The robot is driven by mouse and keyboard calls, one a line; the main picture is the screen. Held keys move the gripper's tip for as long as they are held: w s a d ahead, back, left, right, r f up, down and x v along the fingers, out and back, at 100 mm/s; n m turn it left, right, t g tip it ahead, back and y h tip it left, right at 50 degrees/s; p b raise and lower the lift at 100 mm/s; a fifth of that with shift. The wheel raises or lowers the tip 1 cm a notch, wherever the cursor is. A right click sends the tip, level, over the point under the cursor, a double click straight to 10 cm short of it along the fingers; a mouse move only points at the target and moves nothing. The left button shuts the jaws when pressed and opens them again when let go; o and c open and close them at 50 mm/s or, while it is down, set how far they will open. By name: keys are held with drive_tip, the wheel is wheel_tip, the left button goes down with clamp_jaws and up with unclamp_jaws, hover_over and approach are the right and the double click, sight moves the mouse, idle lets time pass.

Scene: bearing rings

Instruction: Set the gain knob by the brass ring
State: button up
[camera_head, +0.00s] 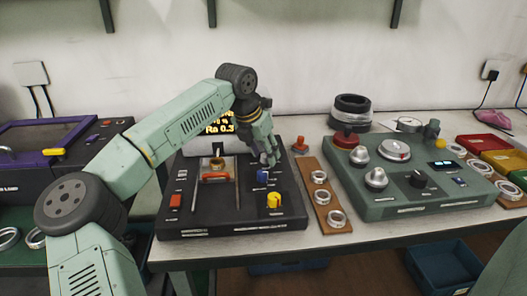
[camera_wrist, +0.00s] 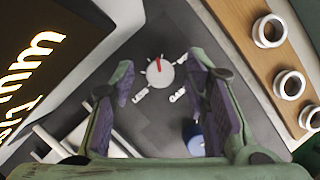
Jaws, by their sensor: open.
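A white round knob (camera_wrist: 160,73) with a red pointer line sits on the dark panel in the wrist view, with small lettering around it that seems to include "GAIN". My gripper (camera_wrist: 166,88) is open, its purple-padded fingers apart on either side of the knob in the picture, with nothing held; I cannot tell its height above the panel. In the head view my gripper (camera_head: 269,158) is over the right rear of the black instrument (camera_head: 235,217) and hides the white knob. A brass-coloured ring (camera_head: 217,163) appears to sit in the instrument's fixture.
A blue knob (camera_head: 262,177) and a yellow knob (camera_head: 273,202) stand near my gripper. A lit display (camera_head: 218,128) is behind my arm. A wooden strip (camera_head: 314,186) with metal rings lies to the right, then a green instrument (camera_head: 432,198).

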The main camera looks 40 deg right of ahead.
clamp_jaws()
idle(0.5)
drive_tip(key=shift+r+m+p, duration=0.2)
drive_tip(key=shift+m+p, duration=0.1)
drive_tip(key=shift+p, duration=0.25)
drive_tip(key=shift+w+r+m+g+p, duration=0.1)
drive_tip(key=shift+m+g+p, duration=0.4)
drive_tip(key=shift+m+p, duration=0.5)
drive_tip(key=shift+m+g+p, duration=0.3)
drive_tip(key=shift+m+p, duration=0.3)
drive_tip(key=shift+p, duration=0.05)
drive_tip(key=shift+f+m, duration=0.3)
